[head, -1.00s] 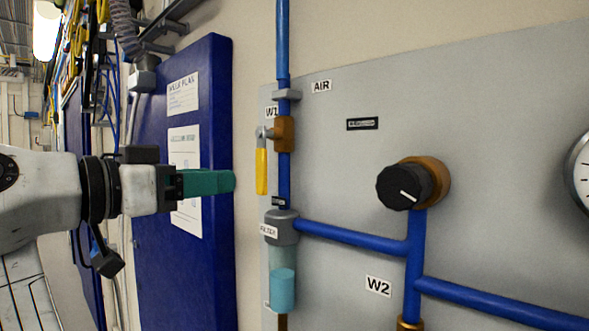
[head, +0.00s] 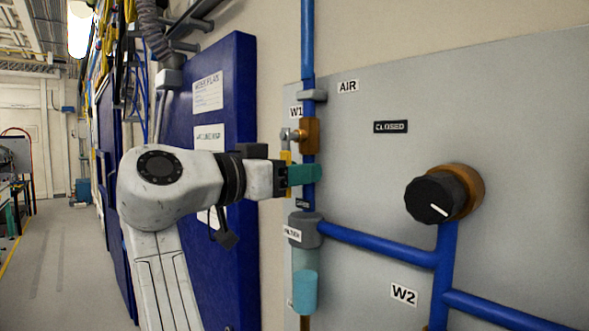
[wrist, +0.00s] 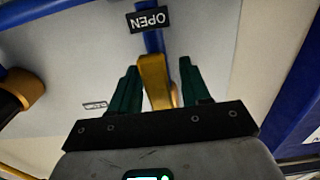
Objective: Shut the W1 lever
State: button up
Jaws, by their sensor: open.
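The W1 valve (head: 309,135) has an orange-brown body on the vertical blue pipe, beside the W1 label (head: 296,112). Its yellow lever (head: 286,158) hangs down along the pipe, its lower part hidden behind my gripper in the head view. My gripper (head: 305,175), with green fingers, is open at the lever. In the wrist view the yellow lever (wrist: 155,80) lies between the spread fingers of my gripper (wrist: 158,84), with gaps to both sides. An OPEN plate (wrist: 148,20), upside down there, sits at the lever's end. A CLOSED plate (head: 390,127) is right of the valve.
A filter (head: 305,270) with a clear bowl hangs below the lever. A black knob (head: 437,198) sits to the right, above the W2 label (head: 404,294). A blue panel (head: 245,100) stands left of the board. Open floor (head: 60,250) shows at far left.

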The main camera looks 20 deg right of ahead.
grip_shut()
dwell(0.5)
